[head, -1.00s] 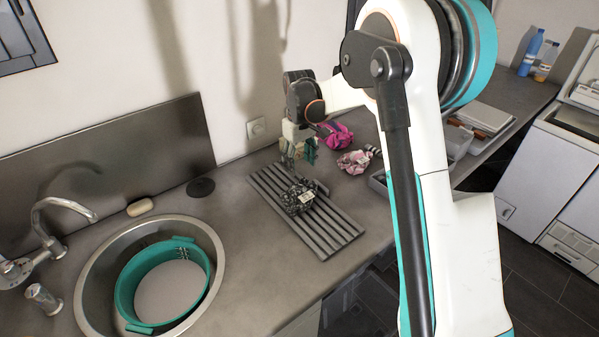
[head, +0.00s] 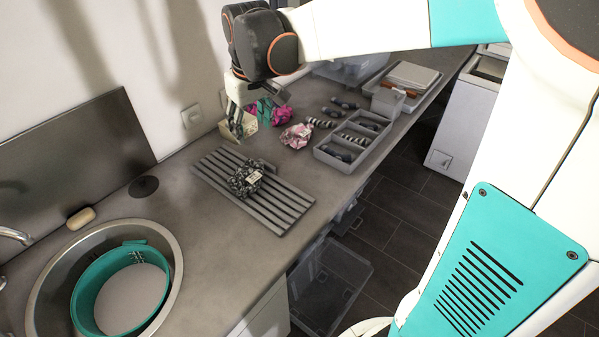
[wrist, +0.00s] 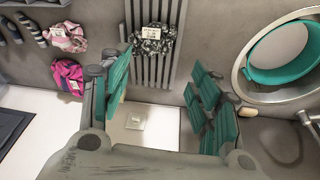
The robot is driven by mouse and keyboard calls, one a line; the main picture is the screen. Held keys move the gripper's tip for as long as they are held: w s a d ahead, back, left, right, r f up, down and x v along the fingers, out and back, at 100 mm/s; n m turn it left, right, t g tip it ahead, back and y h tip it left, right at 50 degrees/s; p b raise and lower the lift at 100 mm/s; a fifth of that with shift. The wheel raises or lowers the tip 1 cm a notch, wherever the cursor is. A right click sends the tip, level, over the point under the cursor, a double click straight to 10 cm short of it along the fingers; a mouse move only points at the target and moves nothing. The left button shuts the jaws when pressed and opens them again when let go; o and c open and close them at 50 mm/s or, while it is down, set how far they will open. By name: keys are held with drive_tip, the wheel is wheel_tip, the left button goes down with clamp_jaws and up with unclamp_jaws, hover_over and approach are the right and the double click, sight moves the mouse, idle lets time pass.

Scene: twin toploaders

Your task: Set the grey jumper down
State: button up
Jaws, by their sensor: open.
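The grey jumper is a crumpled black, white and grey patterned bundle with a pale tag (head: 246,180). It lies on the slatted grey drying rack (head: 285,213). It also shows in the wrist view (wrist: 152,42), on the slats beyond the fingers and apart from them. My gripper (head: 250,124) is beyond the rack's far end, near the wall and in front of the pink cloth. In the wrist view its teal-padded fingers (wrist: 160,98) are spread wide with nothing between them.
A magenta cloth (head: 284,115) and a pale pink cloth (head: 297,136) lie beyond the rack. A grey divided tray (head: 345,166) holds rolled dark and striped items. The round sink (head: 172,262) with a teal basin (head: 85,295) is at left. A wall socket (head: 191,116) is close to my gripper.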

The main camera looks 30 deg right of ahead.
drive_tip(key=s+m+t, duration=0.2)
drive_tip(key=s+t, duration=0.2)
drive_tip(key=s, duration=1.7)
drive_tip(key=shift+s+f+m, duration=0.3)
drive_tip(key=shift+f+m, duration=0.1)
drive_tip(key=shift+f, duration=0.05)
wheel_tip(320, 180, down, 9)
drive_tip(key=b, duration=0.9)
